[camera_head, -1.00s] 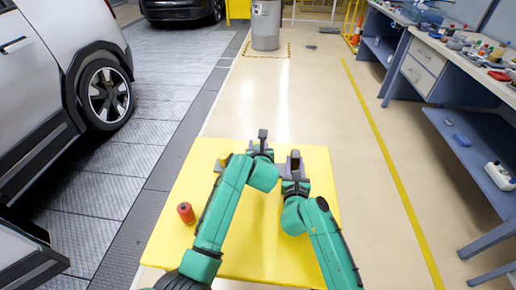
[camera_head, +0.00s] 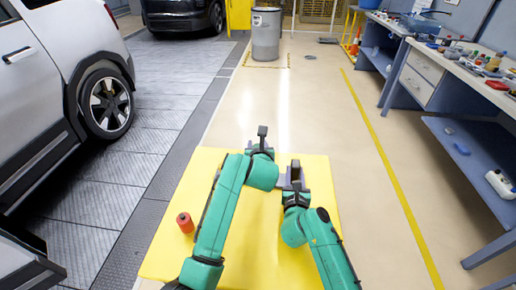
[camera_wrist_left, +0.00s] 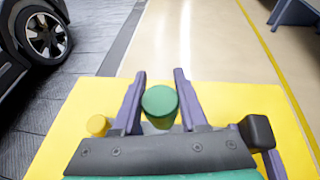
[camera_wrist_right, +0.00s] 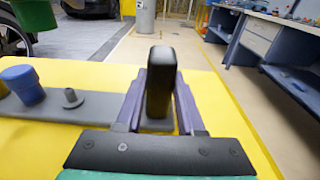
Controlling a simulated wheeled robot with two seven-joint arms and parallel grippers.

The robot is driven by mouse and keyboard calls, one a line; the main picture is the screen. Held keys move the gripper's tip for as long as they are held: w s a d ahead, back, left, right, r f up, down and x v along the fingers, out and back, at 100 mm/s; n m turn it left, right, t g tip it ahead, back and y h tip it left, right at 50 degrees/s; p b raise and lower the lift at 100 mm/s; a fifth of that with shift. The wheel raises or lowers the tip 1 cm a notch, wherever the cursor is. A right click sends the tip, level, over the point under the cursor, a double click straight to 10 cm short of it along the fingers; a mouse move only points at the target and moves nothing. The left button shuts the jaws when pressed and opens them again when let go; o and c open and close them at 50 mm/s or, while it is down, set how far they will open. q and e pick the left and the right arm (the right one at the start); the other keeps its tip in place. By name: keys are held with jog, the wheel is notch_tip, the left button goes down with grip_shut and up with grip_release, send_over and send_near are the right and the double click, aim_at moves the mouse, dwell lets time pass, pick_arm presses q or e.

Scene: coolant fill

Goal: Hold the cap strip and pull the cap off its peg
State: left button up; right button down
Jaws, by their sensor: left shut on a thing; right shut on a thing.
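The grey cap strip (camera_wrist_right: 100,104) lies on the yellow table. My right gripper (camera_wrist_right: 160,82) is shut on its upright black grip block (camera_wrist_right: 160,65); in the head view this gripper (camera_head: 295,172) is at the table's far part. A blue cap (camera_wrist_right: 22,85) stands on the strip, with a bare peg (camera_wrist_right: 70,97) between it and the block. My left gripper (camera_wrist_left: 160,90) is shut on a green cap (camera_wrist_left: 160,101), which appears clear of the strip. In the head view the left gripper (camera_head: 262,140) hides it. A yellow cap (camera_wrist_left: 98,125) shows at left.
A red cylinder (camera_head: 185,222) stands near the left side of the yellow table (camera_head: 170,255). A white car (camera_head: 65,60) is at left. A workbench (camera_head: 440,65) with several items is at right. A grey bin (camera_head: 266,35) stands far ahead.

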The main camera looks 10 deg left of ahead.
jog(key=shift+c, duration=2.2)
grip_release()
